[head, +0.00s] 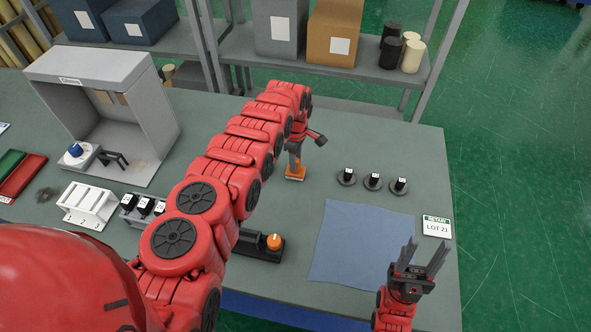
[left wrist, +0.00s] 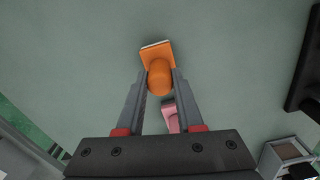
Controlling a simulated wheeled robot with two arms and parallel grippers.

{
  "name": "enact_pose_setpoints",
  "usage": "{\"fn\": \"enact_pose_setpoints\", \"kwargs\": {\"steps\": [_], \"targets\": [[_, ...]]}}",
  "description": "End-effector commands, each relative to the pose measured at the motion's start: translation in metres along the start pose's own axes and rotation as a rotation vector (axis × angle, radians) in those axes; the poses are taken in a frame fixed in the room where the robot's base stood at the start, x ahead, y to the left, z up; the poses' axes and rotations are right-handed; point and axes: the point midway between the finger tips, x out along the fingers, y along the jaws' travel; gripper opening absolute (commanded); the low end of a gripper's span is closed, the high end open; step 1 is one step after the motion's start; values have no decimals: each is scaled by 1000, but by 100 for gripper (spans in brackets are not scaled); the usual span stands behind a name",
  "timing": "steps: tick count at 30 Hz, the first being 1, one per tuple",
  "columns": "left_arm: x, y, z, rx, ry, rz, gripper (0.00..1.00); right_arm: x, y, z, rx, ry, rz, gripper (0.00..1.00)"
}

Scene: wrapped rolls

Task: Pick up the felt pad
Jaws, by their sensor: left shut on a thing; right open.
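The felt pad looks like an orange block (head: 296,174) with a rounded orange grip and a thin pale edge underneath. It also shows in the left wrist view (left wrist: 155,56), where its rounded grip sits between my fingers. My left gripper (head: 294,157) is shut on this grip from above; it also shows in the left wrist view (left wrist: 160,85). I cannot tell whether the pad touches the table or hangs just above it. My right gripper (head: 426,252) is open and empty over the right edge of a blue cloth.
The blue cloth (head: 350,243) lies flat at the right. Several small dark pieces on round bases, such as one (head: 372,181), stand behind it. A "LOT 21" card (head: 436,227) lies beside it. A grey open box (head: 140,140) stands left. My left arm hides the table's middle.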

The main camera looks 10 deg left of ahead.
Motion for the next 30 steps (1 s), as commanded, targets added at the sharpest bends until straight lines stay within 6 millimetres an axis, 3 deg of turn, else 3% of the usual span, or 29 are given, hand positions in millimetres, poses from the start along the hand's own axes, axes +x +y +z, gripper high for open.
{"fn": "enact_pose_setpoints", "kwargs": {"steps": [13, 22, 26, 30], "targets": [[-5, -1, 0, 0, 0, -3, 0, 5, 0, -1, 0, 0, 0, 50], [-45, 0, 0, 1, 1, 0, 0, 37, 2, -6, 0, 0, 0, 50], [-47, -8, 30, 5, 0, -8, 0, 60, 3, -10, 0, 0, 0, 50], [-46, -14, 65, 6, 1, -4, 0, 70, 3, -12, 0, 0, 0, 50]]}}
